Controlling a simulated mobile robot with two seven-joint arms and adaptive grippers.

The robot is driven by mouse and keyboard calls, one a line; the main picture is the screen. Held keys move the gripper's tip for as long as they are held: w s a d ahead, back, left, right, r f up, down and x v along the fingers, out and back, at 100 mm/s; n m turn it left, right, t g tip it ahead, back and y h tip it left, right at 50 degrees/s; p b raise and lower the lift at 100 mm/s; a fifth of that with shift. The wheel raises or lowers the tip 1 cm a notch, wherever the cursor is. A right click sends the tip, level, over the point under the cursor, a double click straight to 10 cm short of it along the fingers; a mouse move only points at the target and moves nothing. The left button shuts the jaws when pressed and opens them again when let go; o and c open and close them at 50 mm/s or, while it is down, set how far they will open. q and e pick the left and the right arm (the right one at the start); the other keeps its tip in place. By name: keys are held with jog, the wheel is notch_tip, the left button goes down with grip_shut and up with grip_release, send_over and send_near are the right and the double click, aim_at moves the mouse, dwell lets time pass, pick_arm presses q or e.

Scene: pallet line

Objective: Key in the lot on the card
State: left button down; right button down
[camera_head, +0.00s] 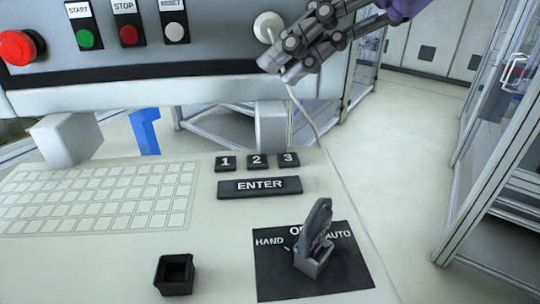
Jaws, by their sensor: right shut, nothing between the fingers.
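The keys 1 (225,163), 2 (257,162) and 3 (288,160) are black with white digits, in a row on the pale sloping desk. The wide black ENTER key (259,187) lies just below them. My right gripper (281,71) is shut and empty, above the keys in the picture and clear of them, in front of the upright panel's lower right edge. My left gripper is out of view. I see no card with a lot on it.
A selector switch (314,258) marked HAND and AUTO stands right of an open black box (175,276). A flat keyboard grid (100,198) is at left. The panel above carries a red knob (17,47) and START and STOP buttons. A thin pale cable hangs behind my gripper.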

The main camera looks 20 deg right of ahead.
jog(key=shift+d, duration=0.1)
jog(key=b, duration=0.2)
send_over(288, 160)
jog(key=s, duration=0.1)
jog(key=f, duration=0.7)
jog(key=shift+s+a+f, duration=0.15)
jog(key=shift+a+f, duration=0.15)
jog(key=shift+f, duration=0.6)
jog(key=shift+f, duration=0.15)
dwell(0.5)
jog(key=shift+f, duration=0.3)
jog(key=shift+f, duration=0.55)
dwell(0.6)
jog(key=shift+r, duration=0.1)
jog(key=shift+r+p, duration=0.3)
jog(key=shift+r, duration=0.6)
